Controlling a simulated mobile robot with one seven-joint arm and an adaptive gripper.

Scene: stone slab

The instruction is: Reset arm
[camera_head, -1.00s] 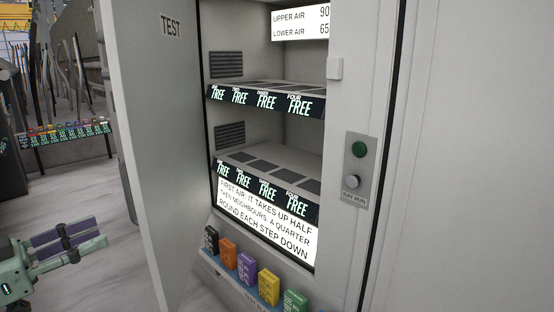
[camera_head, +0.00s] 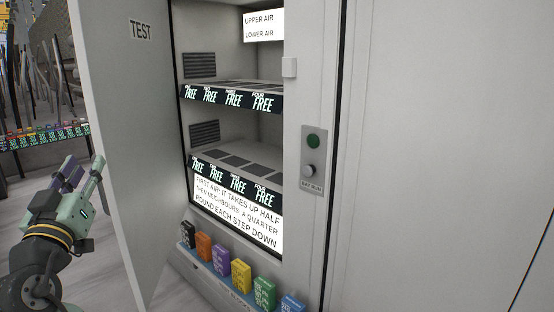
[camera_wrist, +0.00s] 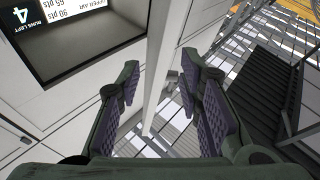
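My gripper (camera_head: 82,180) is at the left of the head view, raised and pointing up, in front of the open cabinet door's left side. Its two purple-padded fingers (camera_wrist: 160,100) are spread apart in the wrist view, with nothing between them. The wrist view looks past the fingers at the door's edge (camera_wrist: 158,70), a display screen (camera_wrist: 75,35) and a ceiling. The gripper holds nothing.
The open door marked TEST (camera_head: 130,130) stands close right of my gripper. The cabinet has two empty shelves (camera_head: 232,97) marked FREE. Several coloured blocks (camera_head: 241,275) line a ledge below. A panel (camera_head: 313,160) with a green button and a knob is at right.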

